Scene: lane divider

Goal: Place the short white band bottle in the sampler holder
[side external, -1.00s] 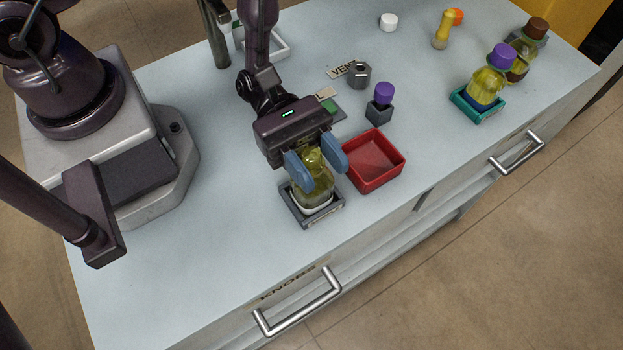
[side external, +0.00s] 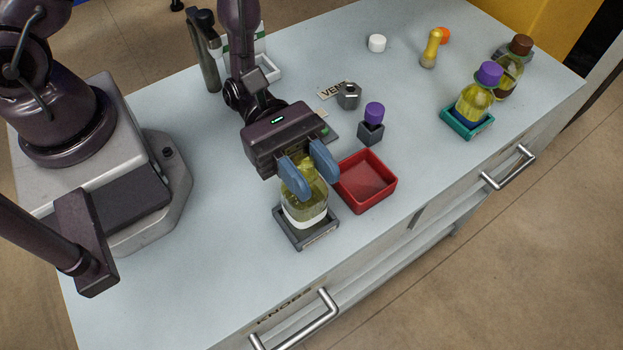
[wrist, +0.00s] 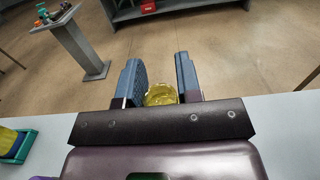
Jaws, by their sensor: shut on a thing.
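My gripper (side external: 310,178) is shut on the short white band bottle (side external: 306,212), a clear bottle of yellow liquid with a white band low on its body. The bottle is upright over the dark grey square holder (side external: 305,240); I cannot tell whether its base is fully clear of the rim. In the wrist view, the yellow top of the bottle (wrist: 161,94) shows between the blue fingers (wrist: 160,80). A pale open tray (side external: 267,68) with a green-marked back stands at the rear left; I cannot tell which holder is the sampler holder.
A red tray (side external: 366,184) is close to the right. Behind it are a purple-capped dark block (side external: 371,128) and a metal hex piece (side external: 348,96). A teal holder (side external: 466,125) holds a purple-capped yellow bottle (side external: 475,100). Bare counter lies left of the grey holder.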

